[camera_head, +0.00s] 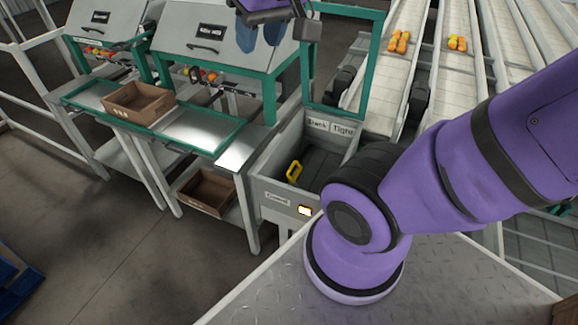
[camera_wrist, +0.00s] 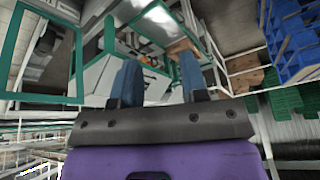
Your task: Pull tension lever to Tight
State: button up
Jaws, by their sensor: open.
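The yellow tension lever (camera_head: 294,171) stands tilted inside an open grey box (camera_head: 282,197), near its left wall. On the box's back wall are two labels; the right one reads Tight (camera_head: 343,130), and the left one (camera_head: 317,124) appears to read Slack. The lever is nearer the left label's side. My gripper (camera_head: 259,36) hangs at the top of the head view, far above and behind the lever, with its blue fingers apart and nothing between them. In the wrist view its fingers (camera_wrist: 160,78) are also spread and empty. I cannot make out the lever there.
Hooded machines with a sloped grey cover (camera_head: 225,37) stand at left behind the box. A cardboard tray (camera_head: 138,103) sits on the metal table, another (camera_head: 206,192) on the shelf below. My arm fills the right side.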

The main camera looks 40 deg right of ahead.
jog(key=w+d+f+m+g, duration=0.2)
jog(key=w+d+f+m, duration=0.25)
jog(key=w+f, duration=0.5)
jog(key=w+d+f+m+g, duration=0.25)
jog(key=w+d+f, duration=0.45)
jog(key=w, duration=0.4)
jog(key=m+g+h, duration=0.1)
jog(key=m+g, duration=0.3)
jog(key=m, duration=0.2)
send_near(290, 168)
jog(key=x, duration=0.8)
jog(key=shift+f, duration=0.3)
grip_shut()
